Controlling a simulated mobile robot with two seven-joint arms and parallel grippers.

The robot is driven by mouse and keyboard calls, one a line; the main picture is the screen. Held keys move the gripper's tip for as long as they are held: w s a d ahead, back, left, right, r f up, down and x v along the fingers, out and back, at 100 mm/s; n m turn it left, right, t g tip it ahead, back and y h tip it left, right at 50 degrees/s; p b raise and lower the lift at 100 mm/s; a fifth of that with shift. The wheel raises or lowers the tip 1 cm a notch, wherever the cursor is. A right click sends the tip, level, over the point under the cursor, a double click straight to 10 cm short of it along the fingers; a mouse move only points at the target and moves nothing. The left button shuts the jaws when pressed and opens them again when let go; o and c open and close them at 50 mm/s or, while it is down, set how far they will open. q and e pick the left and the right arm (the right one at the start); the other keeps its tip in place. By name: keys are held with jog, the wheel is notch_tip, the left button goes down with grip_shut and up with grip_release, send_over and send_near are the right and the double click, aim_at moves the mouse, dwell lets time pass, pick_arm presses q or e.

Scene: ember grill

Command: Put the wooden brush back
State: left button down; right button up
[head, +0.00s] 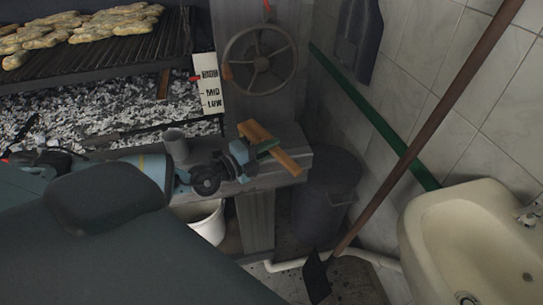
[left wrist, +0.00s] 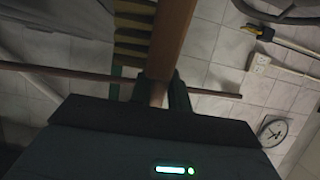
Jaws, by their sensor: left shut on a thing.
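My left gripper (head: 262,149) reaches in from the left, beside the grill, and is shut on the wooden brush. The brush (head: 287,162) shows as a light brown wooden bar slanting from upper left to lower right, partly covered by the gripper. It appears above the grey ledge; whether it touches the ledge I cannot tell. In the left wrist view, the brown wood (left wrist: 173,35) runs up from between the two dark fingers (left wrist: 160,94). My right gripper is not in view.
The grey ledge (head: 298,138) lies under the gripper, with a hand wheel (head: 261,60) above. A grill with food (head: 120,20) over ash is at left. A long-handled shovel (head: 440,110) slants before the tiled wall. A sink (head: 440,215), dark bin (head: 325,205) and white bucket (head: 209,226) stand nearby.

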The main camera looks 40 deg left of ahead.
aim_at(273, 156)
pick_arm(q)
jog(key=shift+w+d+r, duration=0.1)
jog(key=shift+w, duration=0.15)
jog(key=f, duration=0.3)
jog(key=shift+w+d+f, duration=0.1)
jog(key=shift+w, duration=0.1)
jog(key=shift+f, duration=0.25)
jog(key=shift+f, duration=0.2)
jog(key=c, duration=1.3)
grip_release()
